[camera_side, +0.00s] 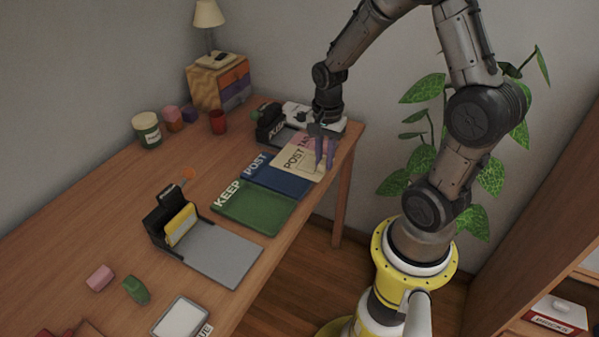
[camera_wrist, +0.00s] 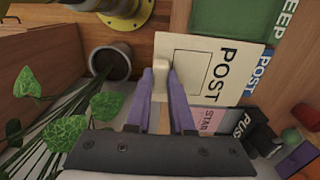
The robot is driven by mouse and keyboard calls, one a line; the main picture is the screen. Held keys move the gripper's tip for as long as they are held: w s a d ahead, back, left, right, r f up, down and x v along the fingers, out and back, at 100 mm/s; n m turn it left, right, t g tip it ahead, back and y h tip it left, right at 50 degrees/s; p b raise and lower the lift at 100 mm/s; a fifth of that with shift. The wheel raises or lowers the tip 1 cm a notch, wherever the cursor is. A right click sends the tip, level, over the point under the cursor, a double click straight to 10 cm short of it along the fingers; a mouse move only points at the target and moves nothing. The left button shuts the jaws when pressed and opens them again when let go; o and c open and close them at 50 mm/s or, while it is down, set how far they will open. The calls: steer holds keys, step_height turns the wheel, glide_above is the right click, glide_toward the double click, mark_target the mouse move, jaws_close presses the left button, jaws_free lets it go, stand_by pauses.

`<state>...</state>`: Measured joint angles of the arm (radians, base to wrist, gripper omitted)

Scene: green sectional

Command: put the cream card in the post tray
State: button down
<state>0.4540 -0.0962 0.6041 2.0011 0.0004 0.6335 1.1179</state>
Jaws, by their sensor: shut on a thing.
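The cream card (camera_side: 297,161), printed POST, is in my gripper (camera_side: 325,165) and overlaps the far part of the blue post tray (camera_side: 282,181). I cannot tell whether the card touches the tray.
The green KEEP tray (camera_side: 253,208) adjoins the blue tray. A pink card (camera_wrist: 213,120) lies on the other side, near a black holder marked PUSH (camera_side: 270,122). A grey tray (camera_side: 223,252) with a black holder stands nearer the camera. A plant (camera_side: 425,160) grows beyond the table edge.

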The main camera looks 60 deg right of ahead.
mark_target(314, 160)
steer(key=w, duration=0.1)
steer(key=w+d+f, duration=0.1)
steer(key=w, duration=0.1)
steer(key=shift+w+d+f, duration=0.3)
steer(key=shift+d+f, duration=0.05)
steer(key=shift+f, duration=0.05)
steer(key=w+f, duration=0.1)
steer(key=w+d+f, duration=0.1)
steer(key=f, duration=0.1)
steer(key=w+d+f, duration=0.1)
steer(key=w+f, duration=0.1)
steer(key=shift+f, duration=0.2)
steer(key=shift+w+f, duration=0.1)
steer(key=shift+f, duration=1.6)
steer(key=shift+f, duration=0.6)
steer(key=c, duration=0.8)
jaws_free()
